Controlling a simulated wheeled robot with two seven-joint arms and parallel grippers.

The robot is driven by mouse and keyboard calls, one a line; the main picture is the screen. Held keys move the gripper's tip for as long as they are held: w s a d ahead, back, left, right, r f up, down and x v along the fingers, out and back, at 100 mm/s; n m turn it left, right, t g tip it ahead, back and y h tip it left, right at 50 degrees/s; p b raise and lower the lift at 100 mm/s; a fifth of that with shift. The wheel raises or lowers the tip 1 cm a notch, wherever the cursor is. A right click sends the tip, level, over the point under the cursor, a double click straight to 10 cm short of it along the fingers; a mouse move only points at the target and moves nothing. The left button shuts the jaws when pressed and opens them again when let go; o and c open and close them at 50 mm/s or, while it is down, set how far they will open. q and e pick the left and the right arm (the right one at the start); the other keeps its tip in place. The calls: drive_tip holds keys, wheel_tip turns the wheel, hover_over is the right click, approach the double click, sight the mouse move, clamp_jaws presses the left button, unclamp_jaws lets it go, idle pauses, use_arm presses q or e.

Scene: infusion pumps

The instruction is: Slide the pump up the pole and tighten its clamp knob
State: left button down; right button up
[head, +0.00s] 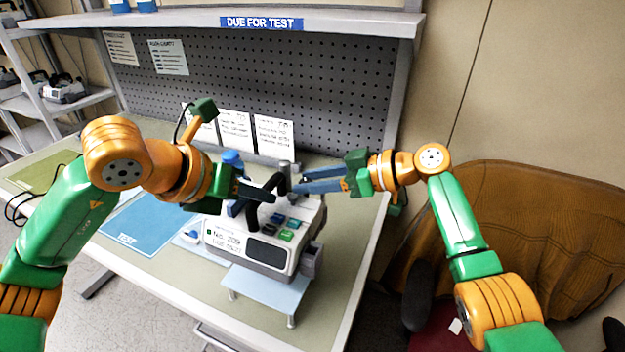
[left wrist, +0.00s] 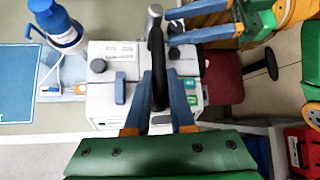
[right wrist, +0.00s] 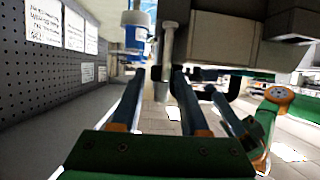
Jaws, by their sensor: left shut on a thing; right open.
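The white pump (head: 222,238) stands near the bench's front edge, with a dark screen and coloured buttons. It also shows in the left wrist view (left wrist: 108,95). My left gripper (head: 268,192) is shut on the pump's black handle (left wrist: 158,85). The grey pole (head: 285,170) rises behind the handle; only its upper part shows. My right gripper (head: 300,184) is open beside the pole top. In the upside-down right wrist view, the pole (right wrist: 168,45) lies between the fingertips, apparently without contact. A dark round knob (left wrist: 97,65) shows on the pump; I cannot tell whether it is the clamp knob.
A blue-topped bottle (head: 232,160) stands close behind the pump. A blue mat (head: 150,225) lies to the left on the bench. A pale blue stand (head: 265,292) is in front of the pump. A pegboard (head: 320,95) and shelf (head: 340,22) bound the back.

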clamp_jaws()
drive_tip(key=shift+d+m+t+h, duration=0.1)
drive_tip(key=shift+m+t+h, duration=0.2)
drive_tip(key=shift+m+t, duration=0.45)
drive_tip(key=shift+s+m+t+h, duration=0.2)
drive_tip(key=shift+m+t+h, duration=0.9)
drive_tip(key=shift+m+t, duration=0.6)
unclamp_jaws()
drive_tip(key=v, duration=1.1)
drive_tip(key=shift+s+d, duration=0.25)
drive_tip(key=shift+s, duration=0.05)
drive_tip(key=shift+r, duration=0.15)
